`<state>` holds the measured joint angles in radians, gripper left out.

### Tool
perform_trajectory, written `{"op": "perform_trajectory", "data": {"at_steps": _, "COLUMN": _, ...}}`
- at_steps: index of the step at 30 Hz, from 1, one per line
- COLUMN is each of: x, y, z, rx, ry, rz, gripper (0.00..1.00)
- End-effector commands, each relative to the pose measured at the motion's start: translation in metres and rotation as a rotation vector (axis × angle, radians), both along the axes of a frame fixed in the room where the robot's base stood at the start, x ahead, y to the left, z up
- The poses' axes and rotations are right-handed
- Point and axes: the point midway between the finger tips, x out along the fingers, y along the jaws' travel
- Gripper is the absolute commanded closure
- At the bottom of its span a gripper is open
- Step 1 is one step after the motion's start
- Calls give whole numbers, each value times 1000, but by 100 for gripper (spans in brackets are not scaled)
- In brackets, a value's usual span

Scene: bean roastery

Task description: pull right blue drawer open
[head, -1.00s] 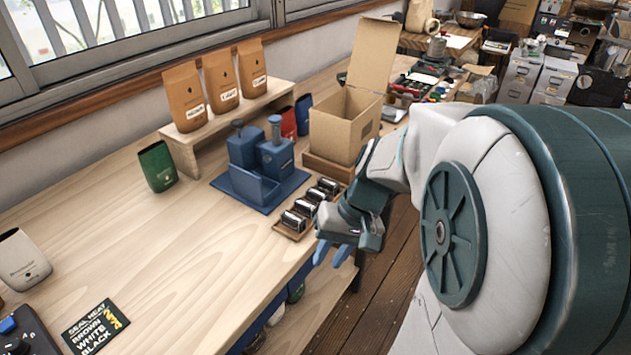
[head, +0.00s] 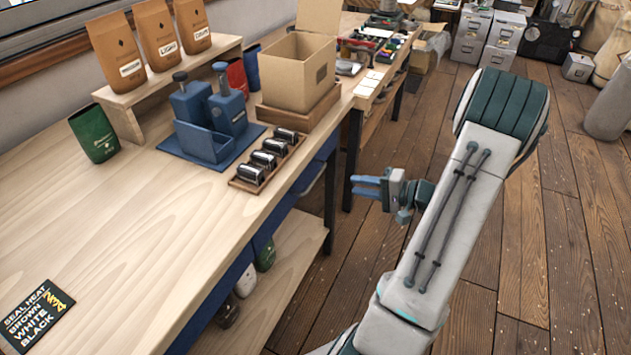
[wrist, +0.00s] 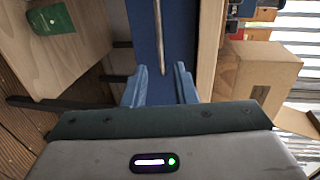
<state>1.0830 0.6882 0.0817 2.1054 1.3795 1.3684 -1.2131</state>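The right blue drawer (head: 322,156) is under the front edge of the workbench top, below the cardboard box. It looks shut, and its bar handle (head: 311,180) shows faintly. In the wrist view the blue drawer front (wrist: 142,35) fills the upper middle, with the metal handle (wrist: 158,36) running lengthwise ahead of the gap between my fingers. My gripper (head: 355,187) is open and empty, in front of the bench and pointing at the drawer. Its two blue fingers also show in the wrist view (wrist: 160,85), apart from the handle.
The bench top (head: 130,240) carries a cardboard box (head: 297,72), a wooden tray (head: 267,160) of several small items and a blue stand (head: 215,130). Under it is a lower shelf (head: 285,270) with bags. A dark table leg (head: 352,150) stands close behind my gripper.

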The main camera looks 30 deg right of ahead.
Motion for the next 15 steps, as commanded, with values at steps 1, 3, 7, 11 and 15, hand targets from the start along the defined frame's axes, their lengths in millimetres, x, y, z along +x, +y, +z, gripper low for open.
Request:
{"op": "perform_trajectory", "data": {"at_steps": 1, "x": 4, "y": 3, "z": -1, "rx": 2, "ry": -1, "rz": 2, "gripper": 75}}
{"op": "perform_trajectory", "data": {"at_steps": 3, "x": 12, "y": 10, "z": -2, "rx": 1, "ry": 0, "rz": 3, "gripper": 75}}
{"op": "perform_trajectory", "data": {"at_steps": 7, "x": 31, "y": 26, "z": -7, "rx": 0, "ry": 0, "rz": 7, "gripper": 75}}
{"op": "perform_trajectory", "data": {"at_steps": 11, "x": 54, "y": 44, "z": -13, "rx": 2, "ry": 1, "rz": 7, "gripper": 75}}
{"op": "perform_trajectory", "data": {"at_steps": 15, "x": 75, "y": 60, "z": -19, "rx": 2, "ry": 1, "rz": 6, "gripper": 75}}
